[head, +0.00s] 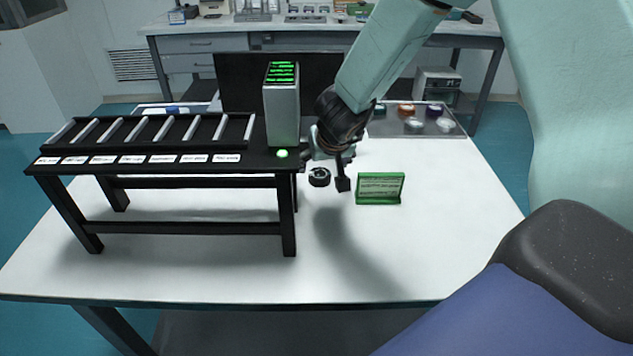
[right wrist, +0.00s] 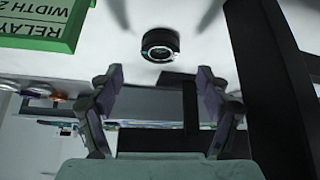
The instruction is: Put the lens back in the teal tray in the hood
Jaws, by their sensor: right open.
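The lens is a short black ring with a bright rim (head: 319,178), standing on the white table beside the black rack. In the right wrist view the lens (right wrist: 160,45) sits beyond and between my fingertips, untouched. My right gripper (head: 326,170) is open and empty at the lens, with one finger to its right; the exact height gap is hard to judge. In the right wrist view the two fingers of my right gripper (right wrist: 160,80) are spread wide. My left gripper is not in view. I cannot make out a teal tray or a hood.
A black rack (head: 190,227) with a grey box (head: 282,115) stands left of the lens. A green sign (head: 380,188) stands close on the right. A grey tray (head: 440,112) with several coloured round pieces lies behind. The front of the table is clear.

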